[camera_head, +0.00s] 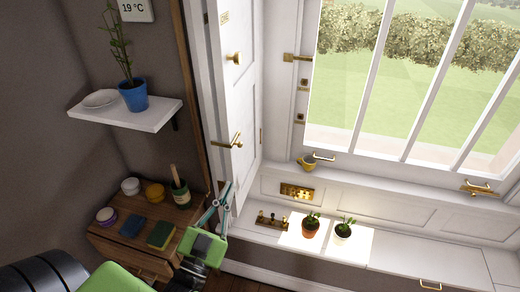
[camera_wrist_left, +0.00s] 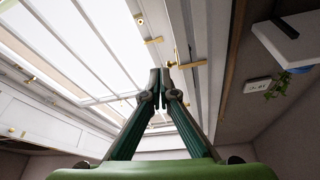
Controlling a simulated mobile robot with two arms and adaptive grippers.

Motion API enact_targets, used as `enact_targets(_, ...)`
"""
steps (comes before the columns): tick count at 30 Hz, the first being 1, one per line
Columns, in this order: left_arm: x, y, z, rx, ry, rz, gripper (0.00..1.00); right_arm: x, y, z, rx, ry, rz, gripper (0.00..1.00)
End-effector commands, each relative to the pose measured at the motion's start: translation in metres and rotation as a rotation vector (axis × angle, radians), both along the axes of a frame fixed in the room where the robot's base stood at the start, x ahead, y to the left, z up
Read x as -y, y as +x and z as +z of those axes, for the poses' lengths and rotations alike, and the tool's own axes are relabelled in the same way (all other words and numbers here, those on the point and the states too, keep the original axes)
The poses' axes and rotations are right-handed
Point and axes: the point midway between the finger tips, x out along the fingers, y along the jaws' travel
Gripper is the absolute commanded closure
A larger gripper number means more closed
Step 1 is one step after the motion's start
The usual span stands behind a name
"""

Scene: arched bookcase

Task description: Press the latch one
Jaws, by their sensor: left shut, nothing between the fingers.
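A narrow white panelled door (camera_head: 240,105) stands at the middle of the head view. It carries a brass lever latch (camera_head: 230,143), a round brass knob (camera_head: 234,58) and a small label (camera_head: 225,18) too small to read surely. I cannot tell for certain which fitting is latch one. My left gripper (camera_head: 225,190) is shut and empty, below the lever, fingers pointing up. In the wrist view its fingertips (camera_wrist_left: 160,78) are close to a brass lever (camera_wrist_left: 188,65); I cannot tell whether they touch. My right gripper is not in view.
A wooden cabinet (camera_head: 127,262) with pots and sponges stands left of the gripper. A white shelf (camera_head: 155,114) holds a blue potted plant (camera_head: 133,97). Two small potted plants (camera_head: 310,227) stand on the white window bench (camera_head: 385,250). Brass catches (camera_head: 297,58) sit on the window frame.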

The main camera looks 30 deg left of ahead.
Motion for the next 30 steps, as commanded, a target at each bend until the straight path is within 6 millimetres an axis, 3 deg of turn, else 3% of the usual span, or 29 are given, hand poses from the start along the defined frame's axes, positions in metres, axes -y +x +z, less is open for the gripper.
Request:
enact_targets(1, -0.003, -0.005, 0.022, 0.046, 0.010, 0.010, 1.00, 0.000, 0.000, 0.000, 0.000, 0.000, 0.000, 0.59)
enact_targets(3, -0.005, -0.011, 0.045, 0.096, 0.017, 0.021, 1.00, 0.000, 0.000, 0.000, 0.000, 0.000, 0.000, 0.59)
enact_targets(6, -0.007, -0.017, 0.064, 0.138, 0.026, 0.029, 1.00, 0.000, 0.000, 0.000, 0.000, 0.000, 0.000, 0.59)
enact_targets(20, -0.008, -0.017, 0.073, 0.156, 0.029, 0.033, 1.00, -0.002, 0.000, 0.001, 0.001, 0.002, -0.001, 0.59)
enact_targets(26, -0.011, 0.001, 0.086, 0.159, 0.029, 0.033, 1.00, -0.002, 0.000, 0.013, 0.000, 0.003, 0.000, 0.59)
enact_targets(30, -0.014, 0.025, 0.100, 0.159, 0.029, 0.034, 1.00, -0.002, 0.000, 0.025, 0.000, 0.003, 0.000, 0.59)
